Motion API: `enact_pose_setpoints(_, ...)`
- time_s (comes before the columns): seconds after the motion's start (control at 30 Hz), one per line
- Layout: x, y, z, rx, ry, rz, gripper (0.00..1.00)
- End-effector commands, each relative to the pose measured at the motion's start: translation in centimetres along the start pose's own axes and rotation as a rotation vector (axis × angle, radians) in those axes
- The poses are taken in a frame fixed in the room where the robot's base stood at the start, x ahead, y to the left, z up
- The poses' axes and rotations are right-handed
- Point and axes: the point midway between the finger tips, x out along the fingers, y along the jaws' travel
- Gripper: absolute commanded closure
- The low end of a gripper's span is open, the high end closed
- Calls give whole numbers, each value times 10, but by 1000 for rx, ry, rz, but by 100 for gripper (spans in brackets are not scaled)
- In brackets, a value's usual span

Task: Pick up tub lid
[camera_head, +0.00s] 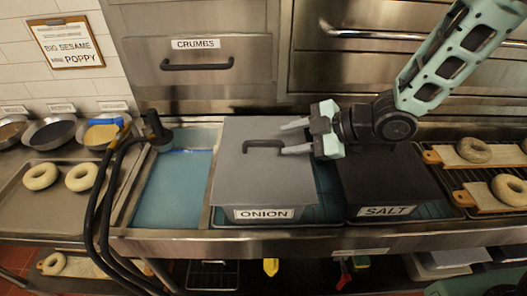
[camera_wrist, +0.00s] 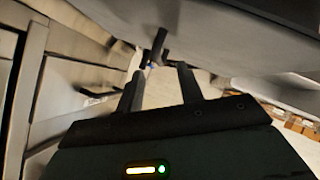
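The grey lid (camera_head: 265,175), with a black bar handle (camera_head: 262,144), lies flat on the tub labelled ONION (camera_head: 263,213). My gripper (camera_head: 284,138) reaches in from the right over the lid, its two fingers pointing left. The lower finger appears close to the handle's right end; whether they touch cannot be told. In the wrist view my gripper (camera_wrist: 158,88) is open, with a clear gap and nothing held between the fingers. The lid's grey surface (camera_wrist: 220,45) seems to fill the upper right there.
A black tub labelled SALT (camera_head: 390,185) stands right of the onion tub. A blue basin (camera_head: 175,190) and black hoses (camera_head: 105,200) are to the left. A drawer labelled CRUMBS (camera_head: 195,55) is behind. Bagels (camera_head: 473,150) lie on boards at right.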

Motion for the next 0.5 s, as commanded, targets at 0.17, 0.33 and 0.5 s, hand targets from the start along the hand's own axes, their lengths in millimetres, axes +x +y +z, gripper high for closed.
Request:
enact_pose_setpoints(0.17, 11, 0, -2, 0, 1, -1, 63)
enact_pose_setpoints(0.33, 33, 4, -9, 2, 3, -4, 63)
enact_pose_setpoints(0.5, 54, 4, -8, 2, 1, -2, 63)
